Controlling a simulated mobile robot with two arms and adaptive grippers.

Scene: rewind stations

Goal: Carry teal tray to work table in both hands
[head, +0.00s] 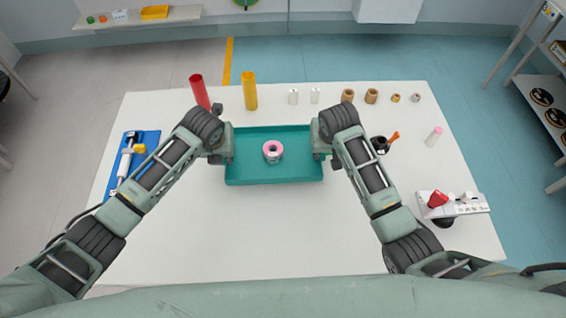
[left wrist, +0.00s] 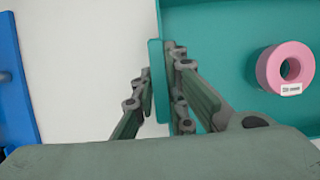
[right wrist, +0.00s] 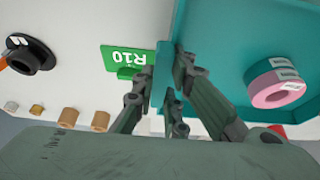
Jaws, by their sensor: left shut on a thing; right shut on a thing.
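The teal tray (head: 245,171) is at the middle of the white work table (head: 200,240). A pink ring-shaped roll (head: 272,151) sits inside it; it also shows in the left wrist view (left wrist: 270,72) and the right wrist view (right wrist: 268,95). My left gripper (head: 226,150) is shut on the tray's left wall, seen between the fingers in the left wrist view (left wrist: 158,80). My right gripper (head: 320,145) is shut on the right wall, seen in the right wrist view (right wrist: 163,75). I cannot tell whether the tray touches the table.
A red tube (head: 200,92) and a yellow tube (head: 249,92) stand behind the tray. A blue board (head: 146,141) lies at left. Small spools (head: 371,96) line the back right. The front table is clear.

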